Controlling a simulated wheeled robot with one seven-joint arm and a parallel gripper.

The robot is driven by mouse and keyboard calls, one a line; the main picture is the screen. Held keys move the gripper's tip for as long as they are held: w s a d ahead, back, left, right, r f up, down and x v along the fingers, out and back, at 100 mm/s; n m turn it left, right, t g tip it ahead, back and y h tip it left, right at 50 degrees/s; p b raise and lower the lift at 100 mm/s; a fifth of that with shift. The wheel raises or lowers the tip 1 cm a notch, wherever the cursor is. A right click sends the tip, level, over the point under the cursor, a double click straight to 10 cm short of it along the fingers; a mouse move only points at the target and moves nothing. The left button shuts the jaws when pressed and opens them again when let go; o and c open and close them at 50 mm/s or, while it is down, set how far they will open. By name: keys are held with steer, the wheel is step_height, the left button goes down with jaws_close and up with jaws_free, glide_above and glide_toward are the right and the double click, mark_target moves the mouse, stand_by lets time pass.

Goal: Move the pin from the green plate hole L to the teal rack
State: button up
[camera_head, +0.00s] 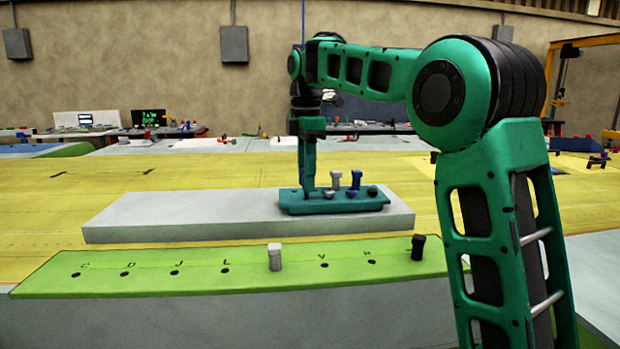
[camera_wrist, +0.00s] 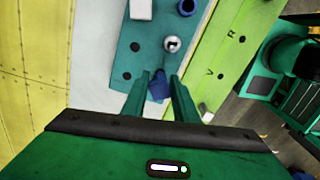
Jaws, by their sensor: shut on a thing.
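The teal rack (camera_head: 300,208) lies on a pale grey slab; it also shows in the wrist view (camera_wrist: 124,60). My gripper (camera_head: 309,187) points down at the rack's left end. In the wrist view my gripper (camera_wrist: 159,80) is shut on a dark blue pin (camera_wrist: 158,90). The fingers hide most of this pin, and I cannot tell whether it sits in a rack hole. The green plate (camera_head: 120,258) lies in front; its hole L (camera_head: 224,270) is empty.
On the green plate stand a pale grey pin (camera_head: 275,257) and a black pin (camera_head: 418,247). The slab's left part (camera_head: 180,212) is clear.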

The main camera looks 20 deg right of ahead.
steer(key=shift+f, duration=1.25)
steer(key=o, duration=1.1)
steer(key=shift+r, duration=0.1)
step_height(320, 180, up, 10)
steer(key=shift+w+r, duration=0.1)
steer(key=shift+r, duration=0.15)
